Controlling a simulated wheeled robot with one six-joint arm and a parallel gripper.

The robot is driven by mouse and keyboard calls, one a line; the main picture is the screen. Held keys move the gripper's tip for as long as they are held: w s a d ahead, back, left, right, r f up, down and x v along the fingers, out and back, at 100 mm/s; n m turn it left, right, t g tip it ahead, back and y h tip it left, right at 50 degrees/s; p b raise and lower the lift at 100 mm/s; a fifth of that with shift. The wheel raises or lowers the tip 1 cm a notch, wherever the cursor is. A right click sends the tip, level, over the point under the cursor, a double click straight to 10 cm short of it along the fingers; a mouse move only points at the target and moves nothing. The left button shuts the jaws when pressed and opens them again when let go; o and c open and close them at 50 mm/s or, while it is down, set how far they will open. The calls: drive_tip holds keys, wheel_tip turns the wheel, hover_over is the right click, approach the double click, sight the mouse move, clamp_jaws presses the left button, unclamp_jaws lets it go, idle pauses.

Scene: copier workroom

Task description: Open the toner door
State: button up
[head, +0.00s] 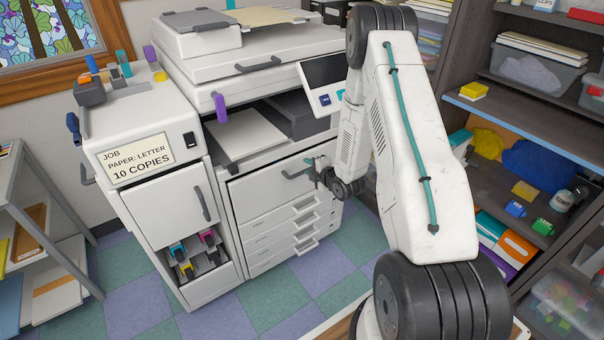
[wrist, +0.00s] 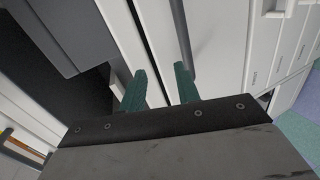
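The copier's wide white front door (head: 262,196), which I take for the toner door, is shut above the paper drawers in the head view. My gripper (head: 308,171), with teal fingers, is in front of this door's upper right part. In the wrist view my gripper (wrist: 160,88) is open, with a clear gap and white panel between its fingers. A grey bar handle (wrist: 179,35) runs down to the right fingertip in that view. I cannot tell whether they touch. The fingers are not around the handle. My arm hides the copier's right side.
A side cabinet (head: 160,205) with its own grey handle stands left of the copier. Colored toner bottles (head: 187,268) sit in its open lower bay. Shelves (head: 530,125) with bins and supplies stand close on the right. The tiled floor (head: 220,320) in front is clear.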

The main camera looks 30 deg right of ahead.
sight(303, 173)
wheel_tip(303, 173, down, 5)
drive_tip(key=s+n+t, duration=0.1)
drive_tip(key=s, duration=0.1)
drive_tip(key=x, duration=0.7)
drive_tip(key=shift+w+r, duration=0.2)
drive_tip(key=shift+r, duration=0.1)
clamp_jaws()
